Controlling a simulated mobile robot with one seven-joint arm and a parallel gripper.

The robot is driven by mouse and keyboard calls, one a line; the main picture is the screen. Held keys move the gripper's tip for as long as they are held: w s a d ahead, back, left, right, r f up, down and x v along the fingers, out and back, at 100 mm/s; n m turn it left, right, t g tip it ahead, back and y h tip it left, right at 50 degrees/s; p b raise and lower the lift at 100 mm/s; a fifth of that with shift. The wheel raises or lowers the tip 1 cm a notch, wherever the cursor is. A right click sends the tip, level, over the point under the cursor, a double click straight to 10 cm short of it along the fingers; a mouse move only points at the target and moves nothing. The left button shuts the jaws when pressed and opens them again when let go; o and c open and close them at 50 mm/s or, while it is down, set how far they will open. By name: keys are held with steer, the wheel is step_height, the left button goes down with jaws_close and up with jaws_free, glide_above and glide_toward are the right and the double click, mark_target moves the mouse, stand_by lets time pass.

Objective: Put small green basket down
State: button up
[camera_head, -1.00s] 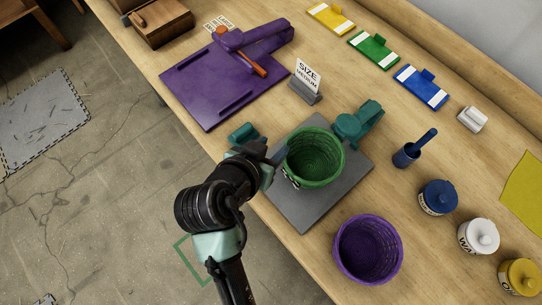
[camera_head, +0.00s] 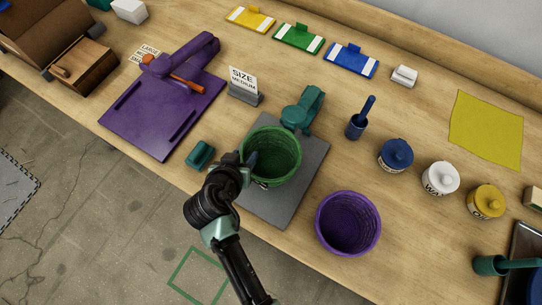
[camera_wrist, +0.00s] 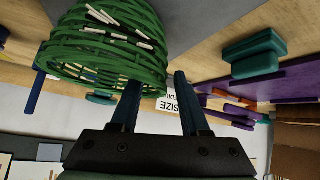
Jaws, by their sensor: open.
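The small green basket (camera_head: 273,160) stands upright on a grey plate (camera_head: 262,208) on the workbench, in front of a teal clamp-like fixture (camera_head: 303,108). My gripper (camera_head: 250,164) is open at the basket's left side. In the wrist view, which is upside down, the basket (camera_wrist: 105,50) fills the upper left, with pale strips in its weave. My two dark fingers (camera_wrist: 157,95) are spread apart. The left finger overlaps the basket's rim edge; I cannot tell whether it touches. The other finger is clear of the basket.
A purple basket (camera_head: 348,225) stands right of the plate. A teal block (camera_head: 200,155) and a purple board (camera_head: 163,112) are to the left. A size sign (camera_head: 243,86) stands behind.

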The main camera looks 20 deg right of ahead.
steer(key=shift+x, duration=1.4)
jaws_close()
